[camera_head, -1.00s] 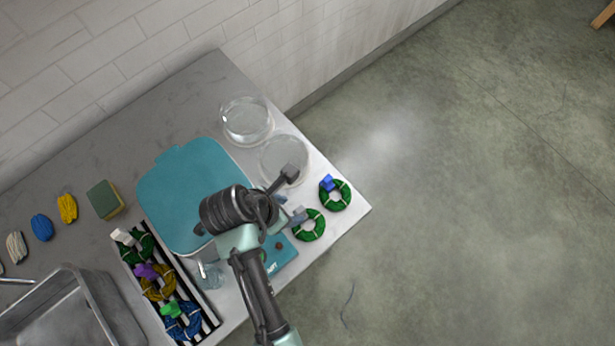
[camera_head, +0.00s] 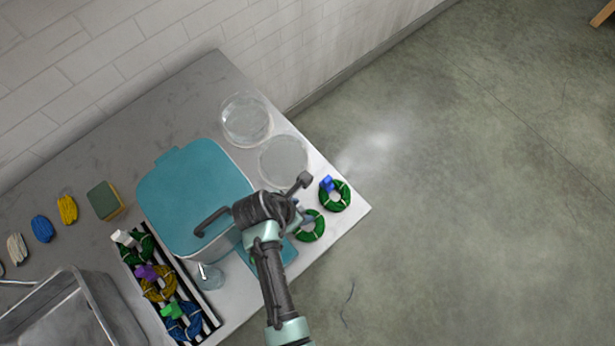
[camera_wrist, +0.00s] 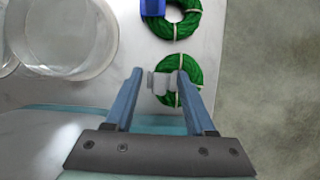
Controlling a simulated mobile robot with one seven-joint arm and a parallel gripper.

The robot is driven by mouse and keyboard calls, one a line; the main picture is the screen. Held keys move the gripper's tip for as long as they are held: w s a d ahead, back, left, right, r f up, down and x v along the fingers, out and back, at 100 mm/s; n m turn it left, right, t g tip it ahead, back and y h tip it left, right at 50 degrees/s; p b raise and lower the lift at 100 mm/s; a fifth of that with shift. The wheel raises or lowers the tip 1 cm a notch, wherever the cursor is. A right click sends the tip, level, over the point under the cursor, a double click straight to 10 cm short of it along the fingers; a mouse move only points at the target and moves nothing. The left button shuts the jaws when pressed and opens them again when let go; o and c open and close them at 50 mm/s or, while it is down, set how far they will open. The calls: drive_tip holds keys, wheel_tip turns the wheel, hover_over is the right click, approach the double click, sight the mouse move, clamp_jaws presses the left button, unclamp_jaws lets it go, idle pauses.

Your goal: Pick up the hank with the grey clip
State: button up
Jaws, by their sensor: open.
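The hank with the grey clip is a green ring of yarn (camera_head: 312,227) lying near the counter's front right edge. In the wrist view the green hank (camera_wrist: 189,85) carries its grey clip (camera_wrist: 161,82) on the left side. My gripper (camera_wrist: 160,74) is open, its two blue fingers to either side of the clip, which shows between the fingertips. I cannot tell how far above the clip they are. In the head view my wrist hides the clip's left part and most of my gripper (camera_head: 300,212).
Another green hank (camera_head: 337,198) with a blue clip (camera_head: 327,184) lies just beyond. Clear round dishes (camera_head: 283,160) and a teal bin (camera_head: 190,195) stand to the left. The counter's edge is close on the right.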

clamp_jaws()
idle(1.3)
